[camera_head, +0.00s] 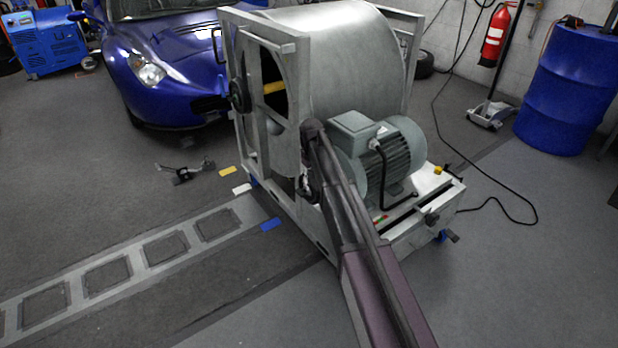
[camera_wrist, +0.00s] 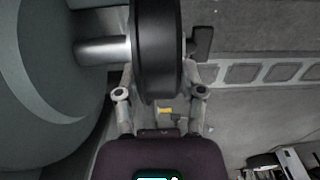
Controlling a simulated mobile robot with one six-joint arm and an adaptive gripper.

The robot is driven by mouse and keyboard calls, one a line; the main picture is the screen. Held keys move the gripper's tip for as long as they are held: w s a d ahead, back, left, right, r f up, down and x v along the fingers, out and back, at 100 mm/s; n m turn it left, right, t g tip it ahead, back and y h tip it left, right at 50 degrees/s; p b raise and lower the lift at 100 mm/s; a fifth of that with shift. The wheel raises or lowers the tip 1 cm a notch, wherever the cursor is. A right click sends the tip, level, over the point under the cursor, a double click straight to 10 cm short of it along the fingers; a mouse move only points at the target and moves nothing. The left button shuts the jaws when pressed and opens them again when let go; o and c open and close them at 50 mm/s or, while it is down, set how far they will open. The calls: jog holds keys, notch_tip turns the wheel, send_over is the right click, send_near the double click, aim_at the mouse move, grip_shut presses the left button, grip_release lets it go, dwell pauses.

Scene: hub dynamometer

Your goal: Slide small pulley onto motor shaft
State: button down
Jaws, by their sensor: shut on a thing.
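The small pulley, a thick black disc, is seen nearly edge-on in the wrist view (camera_wrist: 156,50). My gripper (camera_wrist: 160,90) has a finger on each side of it and is shut on it. The silver motor shaft (camera_wrist: 103,51) sticks out from the grey-green motor (camera_wrist: 35,90) toward the pulley's left face. The shaft looks in line with the pulley and meets its face in the picture; I cannot tell whether its tip is inside the bore. In the head view the motor (camera_head: 405,150) sits on the dynamometer frame; my arm hides the shaft and pulley.
The dynamometer's large drum (camera_head: 345,60) and steel side frame (camera_head: 265,80) stand beside the motor. A dark block (camera_wrist: 203,43) shows right of the pulley. A blue car (camera_head: 165,60) and blue barrel (camera_head: 570,85) stand farther off.

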jog(key=shift+w+d, duration=0.15)
jog(key=shift+d, duration=0.1)
jog(key=shift+c, duration=0.6)
grip_release()
jog(key=shift+o, duration=0.6)
jog(key=shift+a, duration=0.1)
jog(key=shift+r, duration=0.1)
jog(key=shift+r+p, duration=3.65)
jog(key=shift+p, duration=0.1)
jog(key=shift+a, duration=0.1)
